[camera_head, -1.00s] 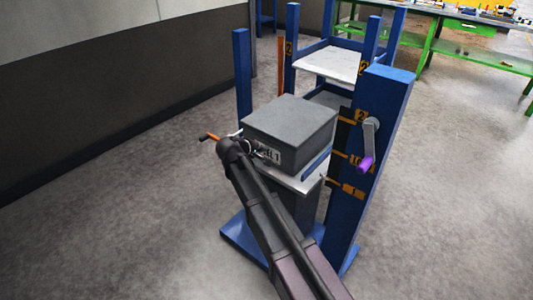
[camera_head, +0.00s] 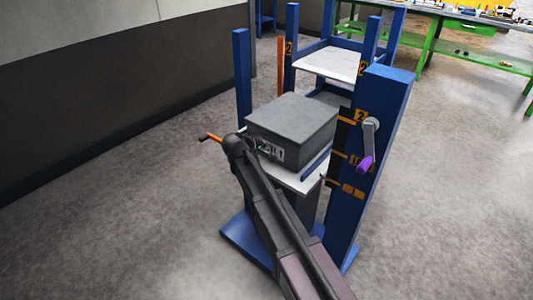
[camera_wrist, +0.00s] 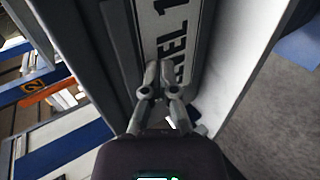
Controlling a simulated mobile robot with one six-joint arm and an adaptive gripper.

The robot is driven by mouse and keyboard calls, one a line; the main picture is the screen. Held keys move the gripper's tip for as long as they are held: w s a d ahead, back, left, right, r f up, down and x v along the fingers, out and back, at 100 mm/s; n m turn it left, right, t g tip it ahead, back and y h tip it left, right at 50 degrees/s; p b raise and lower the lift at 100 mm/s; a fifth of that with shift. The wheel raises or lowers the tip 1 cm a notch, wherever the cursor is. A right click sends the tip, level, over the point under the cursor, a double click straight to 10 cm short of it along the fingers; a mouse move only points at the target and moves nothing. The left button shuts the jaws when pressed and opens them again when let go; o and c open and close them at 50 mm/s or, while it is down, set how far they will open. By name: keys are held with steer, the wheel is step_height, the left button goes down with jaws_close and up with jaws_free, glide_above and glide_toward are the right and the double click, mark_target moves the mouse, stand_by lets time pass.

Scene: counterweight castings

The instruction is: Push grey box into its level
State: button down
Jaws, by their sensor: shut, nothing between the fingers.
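The grey box (camera_head: 291,122) sits on a white platform (camera_head: 300,180) of the blue lift frame. Its front carries a white label, which reads in part "EL 1" in the wrist view (camera_wrist: 172,45). My gripper (camera_head: 262,148) is at the box's front face, by the label, and my arm partly hides that face. In the wrist view my gripper (camera_wrist: 160,82) is shut, with its fingertips at the label. Whether they touch it is hard to tell. Beyond the box is a white shelf (camera_head: 332,64) of the blue rack, higher than the platform.
A blue post (camera_head: 374,150) with yellow level marks and a purple-handled crank (camera_head: 366,163) stands right of the box. An orange handle (camera_head: 211,137) sticks out at left. A wall is at left. A green table (camera_head: 470,45) is far behind. Grey floor is open on both sides.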

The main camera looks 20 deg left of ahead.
steer(key=shift+w+d, duration=0.25)
steer(key=shift+w, duration=0.35)
steer(key=shift+w+d, duration=0.25)
steer(key=shift+w, duration=0.35)
steer(key=shift+w+d, duration=0.1)
steer(key=shift+w, duration=0.05)
steer(key=shift+w+d, duration=0.3)
steer(key=shift+w, duration=0.4)
steer(key=shift+w+d, duration=0.25)
steer(key=shift+w, duration=0.5)
steer(key=shift+w+d, duration=0.3)
steer(key=shift+w, duration=0.5)
steer(key=shift+w+d, duration=0.35)
steer(key=shift+w, duration=0.4)
steer(key=shift+w+d, duration=0.3)
steer(key=shift+w, duration=0.4)
steer(key=shift+w+d, duration=0.35)
steer(key=shift+w, duration=0.55)
steer(key=shift+w+d, duration=0.3)
steer(key=shift+w, duration=0.45)
steer(key=shift+w+d, duration=0.35)
steer(key=shift+w, duration=0.35)
steer(key=shift+w+d, duration=0.3)
steer(key=shift+w, duration=0.45)
